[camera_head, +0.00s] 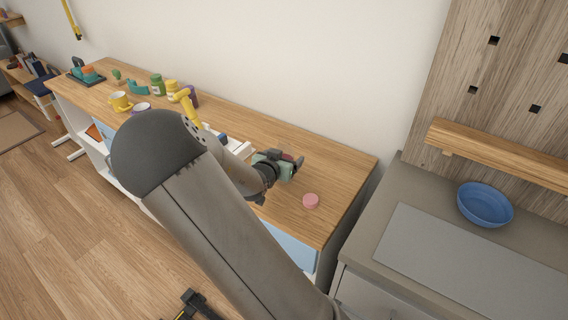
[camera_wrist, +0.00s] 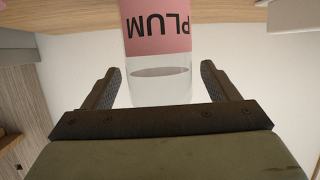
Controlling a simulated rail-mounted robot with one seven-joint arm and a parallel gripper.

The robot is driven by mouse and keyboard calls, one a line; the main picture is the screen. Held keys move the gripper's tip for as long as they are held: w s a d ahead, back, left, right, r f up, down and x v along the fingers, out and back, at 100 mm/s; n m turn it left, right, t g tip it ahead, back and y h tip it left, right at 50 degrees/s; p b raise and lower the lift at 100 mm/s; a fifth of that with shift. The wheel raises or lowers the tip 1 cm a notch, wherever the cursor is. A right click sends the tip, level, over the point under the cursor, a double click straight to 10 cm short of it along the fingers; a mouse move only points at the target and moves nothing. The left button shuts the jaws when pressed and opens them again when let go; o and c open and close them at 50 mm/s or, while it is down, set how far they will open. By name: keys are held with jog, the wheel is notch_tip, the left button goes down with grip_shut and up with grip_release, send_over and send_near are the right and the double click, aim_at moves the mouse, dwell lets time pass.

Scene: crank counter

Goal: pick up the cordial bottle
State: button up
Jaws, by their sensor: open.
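A clear bottle (camera_wrist: 160,50) with a pink label reading PLUM shows upside down in the wrist view, with a liquid line below the label. I take it as the cordial bottle. My gripper (camera_wrist: 160,77) is open, with one finger on each side of the bottle and a visible gap on both sides. The bottle's neck and top are hidden behind the gripper body. In the head view my gripper (camera_head: 291,165) is over the right part of the wooden counter (camera_head: 340,170). I cannot clearly make out the bottle there.
A round pink object (camera_head: 311,200) is on the counter near its front right edge. A blue bowl (camera_head: 485,204) sits on the grey unit at right.

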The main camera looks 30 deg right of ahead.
jog(key=shift+x, duration=1.1)
jog(key=c, duration=1.3)
jog(key=shift+o, duration=0.2)
jog(key=shift+r, duration=0.1)
